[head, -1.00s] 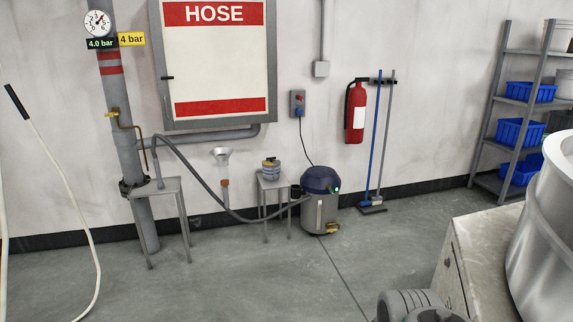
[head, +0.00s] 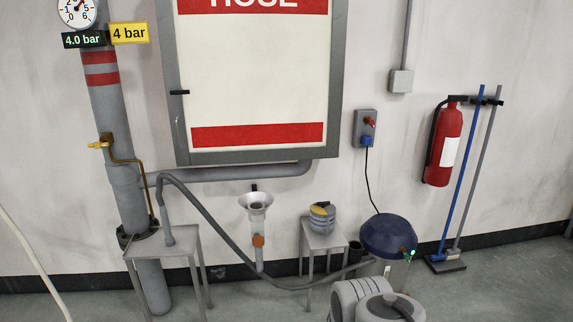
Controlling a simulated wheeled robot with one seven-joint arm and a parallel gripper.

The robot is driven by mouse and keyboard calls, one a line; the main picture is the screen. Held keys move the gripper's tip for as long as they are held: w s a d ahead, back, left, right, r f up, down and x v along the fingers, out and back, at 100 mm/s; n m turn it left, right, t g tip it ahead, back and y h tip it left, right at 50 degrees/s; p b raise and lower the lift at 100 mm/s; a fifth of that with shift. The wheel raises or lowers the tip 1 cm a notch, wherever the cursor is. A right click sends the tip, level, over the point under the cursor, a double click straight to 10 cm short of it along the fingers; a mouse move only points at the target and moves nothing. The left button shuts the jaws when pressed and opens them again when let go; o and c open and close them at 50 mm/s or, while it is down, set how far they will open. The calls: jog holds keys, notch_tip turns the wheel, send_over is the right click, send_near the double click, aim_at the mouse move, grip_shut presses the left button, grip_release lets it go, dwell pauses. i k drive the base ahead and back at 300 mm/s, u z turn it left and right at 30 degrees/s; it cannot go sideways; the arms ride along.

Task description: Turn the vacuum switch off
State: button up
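The vacuum (head: 388,235) stands on the floor by the wall, right of centre in the head view. It has a dark blue lid and a grey body, and my arm hides its lower part. A small green light (head: 404,252) glows on the right side of its lid, with a small orange-brown part beside it. Its black cord runs up to a blue plug (head: 366,140) in a wall socket box (head: 362,127), which has a red knob (head: 370,122) above the plug. A grey hose (head: 215,232) leads left from the vacuum. My gripper is not in view.
A small stool (head: 325,240) with a banded pot (head: 322,217) stands left of the vacuum. Another metal stand (head: 180,242) is farther left by the upright pipe. A fire extinguisher (head: 444,145) and poles hang at right. Floor at lower right is clear.

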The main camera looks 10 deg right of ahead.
aim_at(406, 257)
jog(key=z, duration=0.65)
jog(key=i, duration=2.2)
jog(key=z, duration=0.85)
